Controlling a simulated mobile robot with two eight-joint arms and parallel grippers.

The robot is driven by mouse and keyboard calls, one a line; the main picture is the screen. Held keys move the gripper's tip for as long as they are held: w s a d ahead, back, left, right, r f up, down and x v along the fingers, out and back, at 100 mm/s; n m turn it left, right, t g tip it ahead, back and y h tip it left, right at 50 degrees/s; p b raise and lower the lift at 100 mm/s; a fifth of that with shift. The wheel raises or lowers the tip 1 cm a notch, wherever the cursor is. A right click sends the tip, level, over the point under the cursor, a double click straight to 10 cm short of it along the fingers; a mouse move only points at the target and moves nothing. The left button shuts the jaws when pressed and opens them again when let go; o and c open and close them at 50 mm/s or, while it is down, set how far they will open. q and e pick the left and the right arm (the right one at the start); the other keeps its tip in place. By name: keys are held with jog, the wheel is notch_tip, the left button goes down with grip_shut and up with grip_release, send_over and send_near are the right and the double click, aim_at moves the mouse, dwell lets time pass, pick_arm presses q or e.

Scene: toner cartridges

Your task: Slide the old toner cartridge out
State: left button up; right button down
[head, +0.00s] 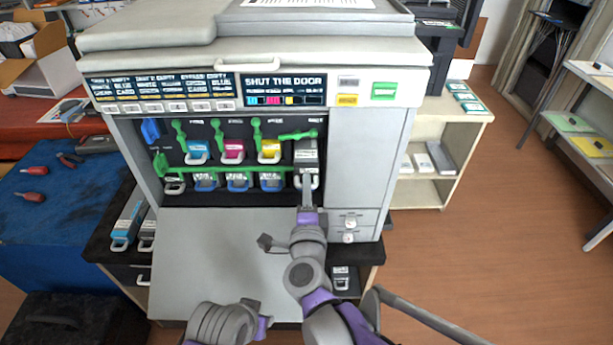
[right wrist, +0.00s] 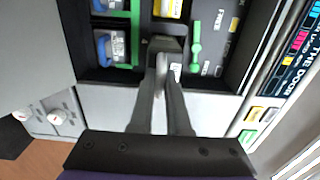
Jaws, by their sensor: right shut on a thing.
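The old toner cartridge (head: 306,152), grey and dark, sits in the rightmost slot of the open printer, with a pale handle at its front. My right gripper (head: 307,190) reaches up to that handle from below and is shut on it. In the right wrist view, the two fingers (right wrist: 162,68) come together at the cartridge's dark front end (right wrist: 166,43) and partly hide the handle. The cartridge's front appears near the slot opening; how far it stands out is hard to tell. Part of my left arm shows at the bottom of the head view, but its gripper is not visible.
Blue, magenta and yellow cartridges (head: 233,149) with green levers fill the slots to the left. The printer's front door (head: 225,250) is folded down below the bay. A shelf (head: 435,190) stands at right; open floor lies beyond.

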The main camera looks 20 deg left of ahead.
jog(key=p+v, duration=0.1)
jog(key=v, duration=1)
jog(key=shift+s, duration=0.15)
jog(key=c, duration=0.8)
grip_release()
jog(key=shift+o, duration=0.2)
jog(key=o, duration=0.4)
jog(key=shift+c, duration=0.2)
jog(key=shift+s+d, duration=0.1)
jog(key=shift+s, duration=0.05)
jog(key=p+v, duration=0.1)
jog(key=v, duration=0.5)
jog(key=shift+s, duration=0.45)
